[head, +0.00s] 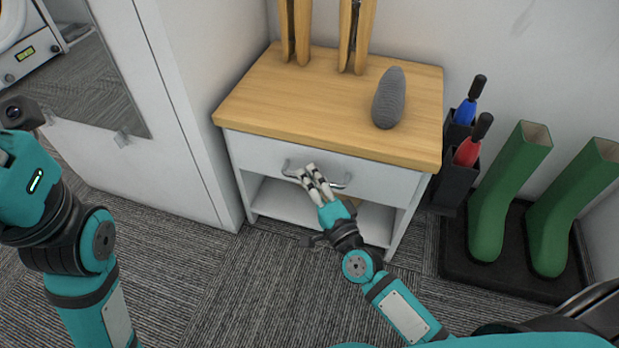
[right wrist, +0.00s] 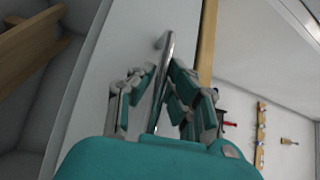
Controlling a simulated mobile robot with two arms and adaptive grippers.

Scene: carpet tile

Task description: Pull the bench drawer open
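The bench is a small white unit with a wooden top (head: 270,98). Its white drawer (head: 250,152) looks closed, its front about flush with the frame. A metal bar handle (head: 341,184) crosses the drawer front; it also shows in the right wrist view (right wrist: 167,50). My right gripper (head: 306,172) is at the handle, its fingers on both sides of the bar. In the right wrist view my right gripper (right wrist: 161,72) has its fingertips drawn in close on the bar, seemingly shut on it. My left arm is at the left edge, its fingers out of frame.
A grey ribbed object (head: 389,98) and wooden pieces (head: 357,35) stand on the top. An open shelf (head: 283,200) lies below the drawer. Green boots (head: 497,205) stand on a black tray (head: 455,262) at right. A white cabinet (head: 165,175) stands left. Carpet in front is clear.

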